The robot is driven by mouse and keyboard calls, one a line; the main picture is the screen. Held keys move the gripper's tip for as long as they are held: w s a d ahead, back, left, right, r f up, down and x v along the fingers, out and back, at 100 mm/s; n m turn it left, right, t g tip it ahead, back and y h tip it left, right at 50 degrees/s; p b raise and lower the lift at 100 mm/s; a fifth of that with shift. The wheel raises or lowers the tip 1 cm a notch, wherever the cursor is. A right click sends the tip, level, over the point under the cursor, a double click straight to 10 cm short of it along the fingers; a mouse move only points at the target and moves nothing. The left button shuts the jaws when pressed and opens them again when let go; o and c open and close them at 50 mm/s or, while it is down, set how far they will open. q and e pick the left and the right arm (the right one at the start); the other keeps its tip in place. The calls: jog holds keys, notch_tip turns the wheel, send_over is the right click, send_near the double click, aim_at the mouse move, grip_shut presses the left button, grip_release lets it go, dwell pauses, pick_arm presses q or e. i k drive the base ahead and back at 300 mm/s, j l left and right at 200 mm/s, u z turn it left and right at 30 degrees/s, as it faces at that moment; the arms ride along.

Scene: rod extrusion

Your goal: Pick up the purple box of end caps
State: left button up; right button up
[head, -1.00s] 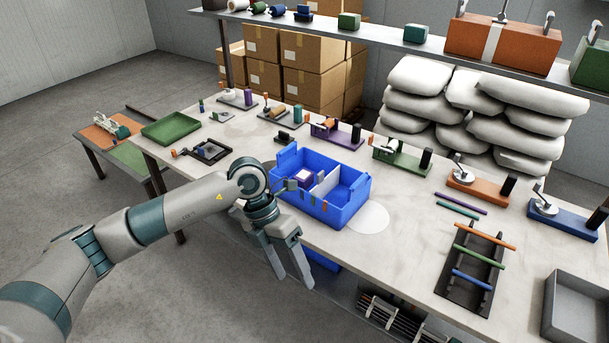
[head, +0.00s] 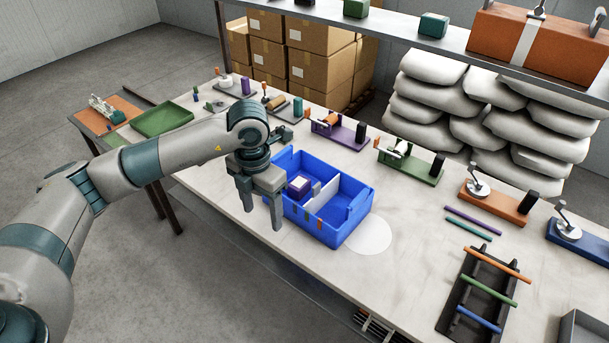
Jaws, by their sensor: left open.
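The purple box of end caps (head: 298,187) has a pale top and sits in the left compartment of the blue divided bin (head: 330,236). A white divider (head: 324,197) splits the bin. My left gripper (head: 262,220) points down at the bin's left side, over the table's front part, with its two fingers apart and nothing between them. It is to the left of the purple box and not touching it. My right gripper is out of the picture.
A white disc (head: 371,237) lies right of the bin. A dark rack with coloured rods (head: 484,292) stands at the right. Coloured clamp fixtures, such as the purple one (head: 340,131) and green one (head: 409,164), line the back. A green tray (head: 162,121) is at the left.

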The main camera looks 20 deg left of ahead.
aim_at(298, 188)
jog(key=i, duration=0.85)
